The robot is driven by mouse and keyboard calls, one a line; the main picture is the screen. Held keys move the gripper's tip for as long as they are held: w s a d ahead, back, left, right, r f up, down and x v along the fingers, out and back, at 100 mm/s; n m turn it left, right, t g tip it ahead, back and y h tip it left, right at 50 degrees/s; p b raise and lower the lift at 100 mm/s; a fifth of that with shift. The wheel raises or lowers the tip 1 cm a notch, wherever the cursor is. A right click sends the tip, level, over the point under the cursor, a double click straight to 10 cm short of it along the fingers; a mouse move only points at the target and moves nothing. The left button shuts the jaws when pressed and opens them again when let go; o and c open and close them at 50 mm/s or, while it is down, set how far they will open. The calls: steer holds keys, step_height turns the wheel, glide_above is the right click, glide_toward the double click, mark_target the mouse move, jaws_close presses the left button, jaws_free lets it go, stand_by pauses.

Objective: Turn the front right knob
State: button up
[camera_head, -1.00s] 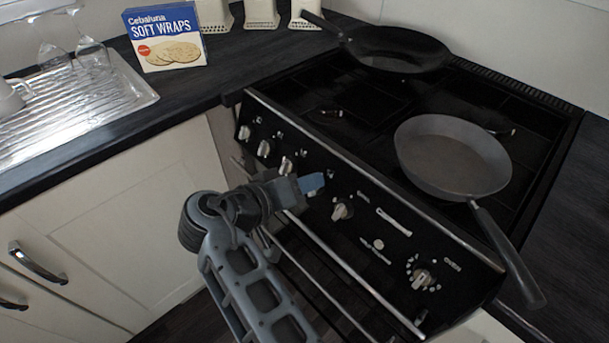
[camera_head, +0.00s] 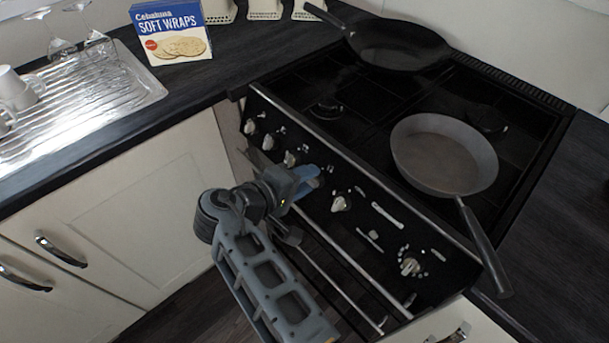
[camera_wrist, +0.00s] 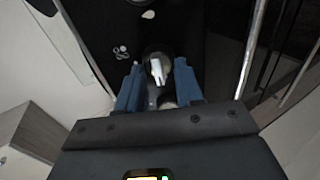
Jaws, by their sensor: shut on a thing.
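The stove's black front panel (camera_head: 372,222) carries a row of silver knobs. Three knobs (camera_head: 292,158) show left of my gripper, and a knob (camera_head: 341,203) and a dial (camera_head: 410,267) show to its right. My gripper (camera_head: 308,180) reaches the panel between these groups, its blue fingers covering the spot there. In the wrist view the fingers (camera_wrist: 157,75) stand on both sides of a silver knob (camera_wrist: 157,68), shut on it. Its pale grip ridge points roughly up and down in that view. Part of the knob is hidden by the fingers.
A grey frying pan (camera_head: 443,155) sits on the hob, its handle jutting over the front right edge. A dark pan (camera_head: 398,45) is behind. Oven rails (camera_head: 340,268) run below the knobs. A wraps box (camera_head: 172,33) and drainer (camera_head: 75,95) are left.

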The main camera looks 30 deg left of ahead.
steer(key=shift+a, duration=0.1)
stand_by(0.3)
steer(key=o, duration=1)
steer(key=v, duration=0.7)
steer(key=shift+s+r+b, duration=0.1)
steer(key=shift+s+b, duration=0.25)
